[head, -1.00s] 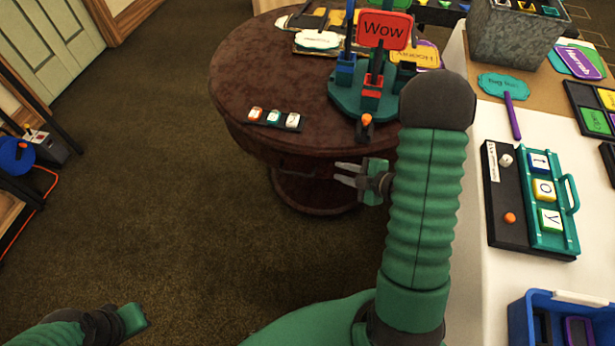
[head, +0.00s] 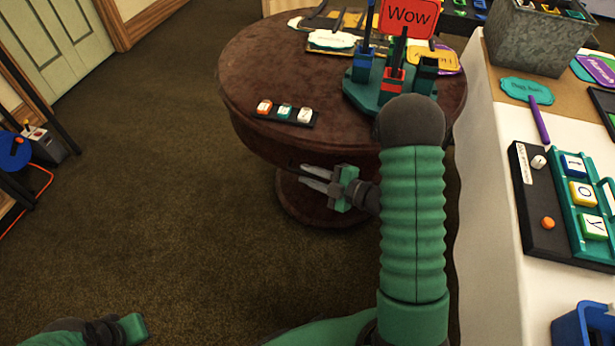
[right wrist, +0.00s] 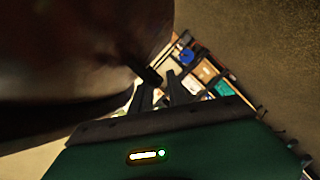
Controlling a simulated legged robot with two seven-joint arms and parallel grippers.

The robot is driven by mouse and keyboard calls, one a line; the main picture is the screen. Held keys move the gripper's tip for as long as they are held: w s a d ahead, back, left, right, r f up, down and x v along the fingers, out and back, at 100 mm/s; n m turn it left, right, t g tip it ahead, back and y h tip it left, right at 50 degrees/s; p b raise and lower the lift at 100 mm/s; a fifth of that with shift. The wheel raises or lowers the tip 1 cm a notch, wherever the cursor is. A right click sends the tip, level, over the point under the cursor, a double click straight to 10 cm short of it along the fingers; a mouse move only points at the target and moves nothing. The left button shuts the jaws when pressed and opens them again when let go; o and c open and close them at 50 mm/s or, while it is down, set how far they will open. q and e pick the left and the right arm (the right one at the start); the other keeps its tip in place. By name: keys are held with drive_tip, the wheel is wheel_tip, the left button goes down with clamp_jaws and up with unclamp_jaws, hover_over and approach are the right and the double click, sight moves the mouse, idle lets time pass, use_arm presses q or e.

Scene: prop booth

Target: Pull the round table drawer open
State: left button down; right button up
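The round dark brown table (head: 250,75) stands at the upper middle of the head view. A thin dark handle-like bar (head: 305,166) shows at its side; the drawer's outline cannot be made out. My right gripper (head: 302,179) is beside the table's side, below the top, with its fingers apart and nothing seen held. In the right wrist view, a dark handle (right wrist: 148,76) sticks out from the table (right wrist: 80,50) close to the tips of my right gripper (right wrist: 158,80); contact is unclear. My left gripper (head: 134,326) is at the lower left, its fingers not clear.
A strip of three letter blocks (head: 285,114) and a teal sign holder (head: 385,95) with a red "Wow" sign (head: 409,16) stand on the table. A white-covered table (head: 490,220) is close on the right. The carpet (head: 180,180) to the left is clear.

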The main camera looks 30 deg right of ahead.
drive_tip(key=shift+w+a+f, duration=0.1)
drive_tip(key=shift+w+a, duration=0.1)
drive_tip(key=shift+w, duration=0.3)
drive_tip(key=shift+d+f, duration=0.1)
drive_tip(key=shift+d, duration=0.4)
drive_tip(key=shift+c, duration=1.9)
drive_tip(key=shift+a, duration=0.3)
clamp_jaws()
